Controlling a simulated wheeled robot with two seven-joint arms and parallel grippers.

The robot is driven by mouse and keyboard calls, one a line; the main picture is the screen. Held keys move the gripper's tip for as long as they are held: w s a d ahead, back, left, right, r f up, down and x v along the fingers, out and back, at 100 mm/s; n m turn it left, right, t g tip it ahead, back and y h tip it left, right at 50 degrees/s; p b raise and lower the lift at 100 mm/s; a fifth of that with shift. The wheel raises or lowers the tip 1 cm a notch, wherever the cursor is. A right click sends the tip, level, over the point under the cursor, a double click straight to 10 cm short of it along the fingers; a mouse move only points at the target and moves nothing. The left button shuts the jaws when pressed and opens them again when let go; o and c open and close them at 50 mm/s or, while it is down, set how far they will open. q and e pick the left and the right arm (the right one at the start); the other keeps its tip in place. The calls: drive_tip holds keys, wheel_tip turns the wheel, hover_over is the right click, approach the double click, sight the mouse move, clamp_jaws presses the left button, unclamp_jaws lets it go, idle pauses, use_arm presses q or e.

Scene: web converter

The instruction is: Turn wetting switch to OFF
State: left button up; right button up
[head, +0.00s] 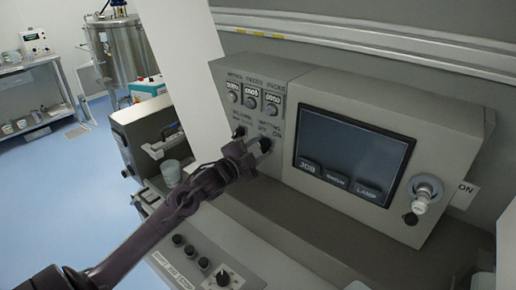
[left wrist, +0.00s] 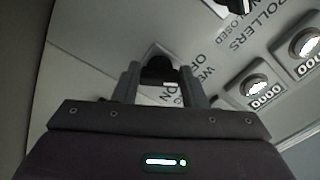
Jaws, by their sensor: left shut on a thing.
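The wetting switch (left wrist: 158,70) is a dark knob on the grey control panel, below the row of counters. My left gripper (head: 258,148) reaches it from the lower left in the head view. In the left wrist view the gripper's fingers (left wrist: 158,84) stand on either side of the knob and are shut on it. The knob's pointer direction is mostly hidden by the fingers. Part of the lettering "WETTING OFF ON" shows beside the fingers. My right gripper is in neither view.
Another switch (head: 239,131) sits just left of the gripper. Counters (head: 252,100) are above. A dark screen (head: 351,152) is to the right, with a white-and-grey knob (head: 424,193) beyond it. A lower panel with black knobs (head: 222,278) lies below my arm.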

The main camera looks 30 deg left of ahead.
use_arm(q)
drive_tip(key=shift+c, duration=0.2)
drive_tip(key=o, duration=1)
drive_tip(key=shift+s+f, duration=0.1)
drive_tip(key=s+b, duration=0.2)
drive_tip(key=s, duration=0.5)
drive_tip(key=shift+s+a, duration=0.3)
drive_tip(key=shift+s, duration=0.1)
